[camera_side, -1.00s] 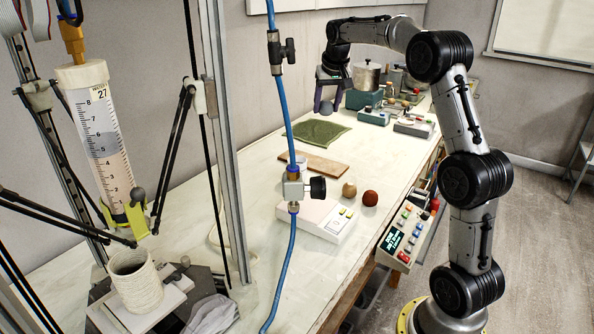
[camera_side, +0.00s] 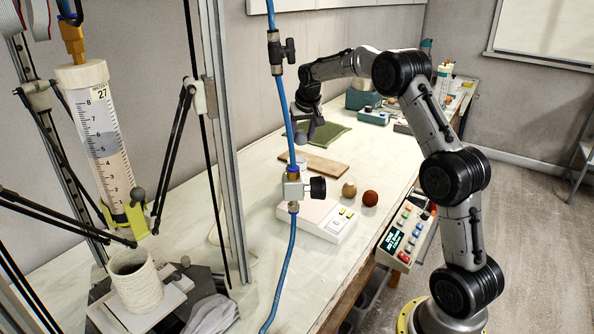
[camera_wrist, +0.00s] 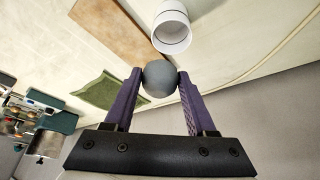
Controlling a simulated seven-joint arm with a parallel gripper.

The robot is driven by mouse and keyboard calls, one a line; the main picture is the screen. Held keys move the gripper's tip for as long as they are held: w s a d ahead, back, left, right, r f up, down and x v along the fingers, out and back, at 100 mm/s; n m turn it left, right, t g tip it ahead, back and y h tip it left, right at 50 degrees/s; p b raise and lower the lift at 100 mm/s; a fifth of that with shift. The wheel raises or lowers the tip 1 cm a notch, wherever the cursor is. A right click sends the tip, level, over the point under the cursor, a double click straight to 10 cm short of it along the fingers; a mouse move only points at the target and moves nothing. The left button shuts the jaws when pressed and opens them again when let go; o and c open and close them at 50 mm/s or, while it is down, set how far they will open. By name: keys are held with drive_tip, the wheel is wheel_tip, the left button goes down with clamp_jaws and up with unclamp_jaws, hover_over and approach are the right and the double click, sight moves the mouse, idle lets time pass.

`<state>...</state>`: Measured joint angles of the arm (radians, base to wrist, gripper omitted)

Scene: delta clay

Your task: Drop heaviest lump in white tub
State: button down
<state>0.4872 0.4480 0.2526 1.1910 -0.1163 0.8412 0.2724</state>
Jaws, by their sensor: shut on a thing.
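In the wrist view, my gripper (camera_wrist: 160,85) has its purple fingers shut on a grey lump (camera_wrist: 159,76), held between the tips. The white tub (camera_wrist: 172,30) is just beyond the lump in that view, its open end showing. In the side view, my gripper (camera_side: 308,132) hangs above the bench by the green mat; the lump is hard to make out there. The tub (camera_side: 301,161) is mostly hidden behind the blue hose and its fitting. A tan lump (camera_side: 349,189) and a red-brown lump (camera_side: 370,198) sit on the bench by the scale.
A white scale (camera_side: 326,222) stands behind the hose (camera_side: 288,265). A brown board (camera_side: 325,166) and a green mat (camera_side: 326,136) lie on the bench. A metal upright (camera_side: 225,130) and a large syringe (camera_side: 100,140) stand at the left. A control box (camera_side: 398,244) hangs at the bench's front.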

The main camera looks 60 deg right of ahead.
drive_tip(key=shift+f, duration=0.3)
drive_tip(key=shift+c, duration=0.7)
unclamp_jaws()
drive_tip(key=v, duration=1.3)
drive_tip(key=shift+s+a+r, duration=0.2)
drive_tip(key=shift+r, duration=0.15)
